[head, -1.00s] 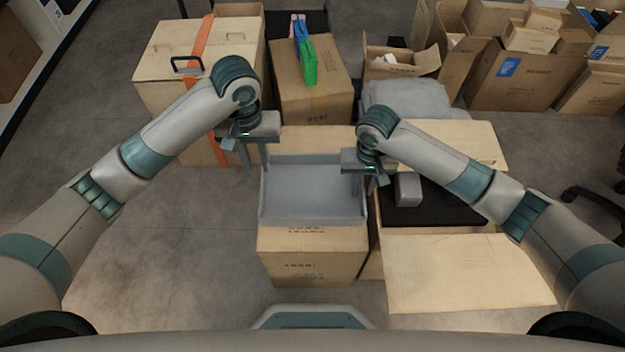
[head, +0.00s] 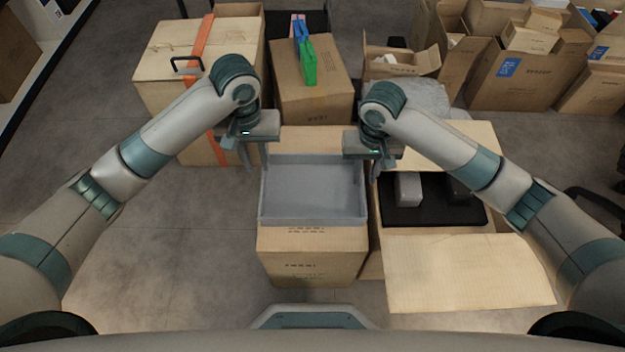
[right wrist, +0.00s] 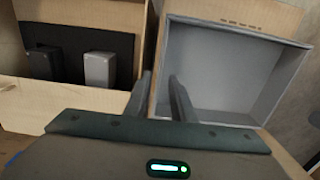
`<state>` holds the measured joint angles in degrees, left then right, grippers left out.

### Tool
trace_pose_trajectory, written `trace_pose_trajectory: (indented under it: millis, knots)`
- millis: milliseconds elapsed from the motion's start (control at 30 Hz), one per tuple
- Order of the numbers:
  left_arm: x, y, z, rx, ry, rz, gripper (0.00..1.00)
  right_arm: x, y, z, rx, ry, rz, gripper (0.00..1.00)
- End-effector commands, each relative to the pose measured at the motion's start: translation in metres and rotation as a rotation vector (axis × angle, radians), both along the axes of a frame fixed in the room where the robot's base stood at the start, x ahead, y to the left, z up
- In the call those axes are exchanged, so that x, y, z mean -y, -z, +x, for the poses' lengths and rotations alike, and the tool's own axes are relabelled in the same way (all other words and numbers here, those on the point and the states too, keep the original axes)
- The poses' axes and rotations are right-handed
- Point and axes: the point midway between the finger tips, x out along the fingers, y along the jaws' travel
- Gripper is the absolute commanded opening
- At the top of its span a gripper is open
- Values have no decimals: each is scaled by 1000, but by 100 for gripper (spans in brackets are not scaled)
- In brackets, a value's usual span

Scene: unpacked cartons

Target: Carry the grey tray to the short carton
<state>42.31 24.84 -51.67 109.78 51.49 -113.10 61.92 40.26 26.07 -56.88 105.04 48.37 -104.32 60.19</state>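The grey tray (head: 312,215) is an open, empty, shallow box. It sits level on top of a brown carton (head: 312,262) in the middle of the head view. It also shows in the right wrist view (right wrist: 225,75). My left gripper (head: 254,156) is at the tray's left wall, fingers pointing down and apart. My right gripper (head: 372,166) is at the tray's right wall. In the right wrist view its two fingers (right wrist: 160,98) stand apart, with the tray's wall line running between them. I cannot tell which carton is the short one.
Right of the tray stands an open carton with flaps (head: 465,275) and a black inside holding a grey block (head: 408,189) and a dark block (head: 458,190). Behind are a carton (head: 312,100) with a green item (head: 309,68) and a large strapped box (head: 160,65). Left floor is clear.

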Motion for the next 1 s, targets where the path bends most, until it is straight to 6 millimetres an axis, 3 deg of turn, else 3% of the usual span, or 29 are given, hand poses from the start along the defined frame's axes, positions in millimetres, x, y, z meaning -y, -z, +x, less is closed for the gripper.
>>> trace_pose_trajectory:
  millis: [200, 400, 1000]
  knots:
    - [0, 0, 0, 0, 0, 0, 22, 0, -38, 1, 2, 0, 1, 22]
    - [0, 0, 0, 0, 0, 0, 22, 0, -56, 0, 1, -1, 0, 22]
    - [0, 0, 0, 0, 0, 0, 22, 0, -60, 0, -1, 0, 0, 22]
